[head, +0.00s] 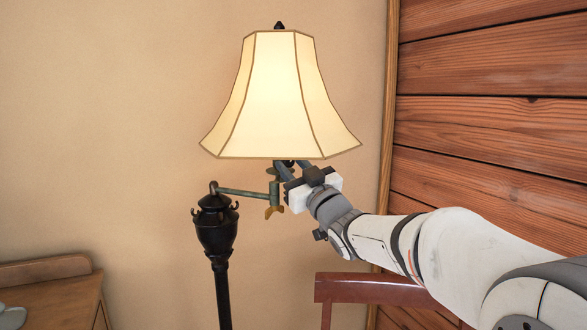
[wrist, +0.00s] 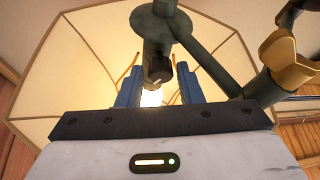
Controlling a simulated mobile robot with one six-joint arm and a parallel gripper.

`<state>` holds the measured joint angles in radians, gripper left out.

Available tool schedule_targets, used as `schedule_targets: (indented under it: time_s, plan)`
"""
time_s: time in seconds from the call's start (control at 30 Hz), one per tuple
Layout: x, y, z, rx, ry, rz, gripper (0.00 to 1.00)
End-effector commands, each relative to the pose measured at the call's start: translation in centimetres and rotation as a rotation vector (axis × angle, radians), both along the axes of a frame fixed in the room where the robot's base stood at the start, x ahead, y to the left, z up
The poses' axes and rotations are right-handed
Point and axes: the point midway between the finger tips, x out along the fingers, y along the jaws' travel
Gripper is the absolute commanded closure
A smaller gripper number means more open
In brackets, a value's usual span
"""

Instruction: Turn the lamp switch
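The floor lamp has a cream, brown-edged shade (head: 280,95) that glows. Its dark post (head: 217,235) stands at left, with a greenish side arm (head: 242,193) reaching under the shade. My gripper (head: 284,168) is just under the shade, at the upper end of that arm, coming from the right. In the wrist view its two blue fingers (wrist: 159,88) stand apart. A dark socket with a small switch knob (wrist: 158,78) shows between them, with visible gaps on both sides; contact cannot be told. The lit bulb (wrist: 151,98) shows behind. In the head view the switch is hidden by the gripper.
A brass wing piece (head: 274,211) hangs at the joint of the lamp's arm, close below my gripper. A red-brown chair back (head: 370,290) is under my arm. A wooden cabinet (head: 55,300) is at lower left. Plank wall (head: 490,120) is at right.

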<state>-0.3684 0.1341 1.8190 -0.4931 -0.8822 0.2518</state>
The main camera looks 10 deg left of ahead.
Motion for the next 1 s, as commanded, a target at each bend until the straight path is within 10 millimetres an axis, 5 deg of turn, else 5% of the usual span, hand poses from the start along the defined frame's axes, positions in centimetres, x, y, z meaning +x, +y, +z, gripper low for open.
schedule_targets:
  time_s: [0.23,0.6,1.0]
  plan:
    - [-0.7,-0.7,-0.5,-0.001,0.0,-0.001,0.67]
    - [-4.5,-4.5,-2.7,-0.001,-0.001,-0.002,0.67]
    - [-5.1,-5.0,-3.1,0.0,0.0,0.0,0.67]
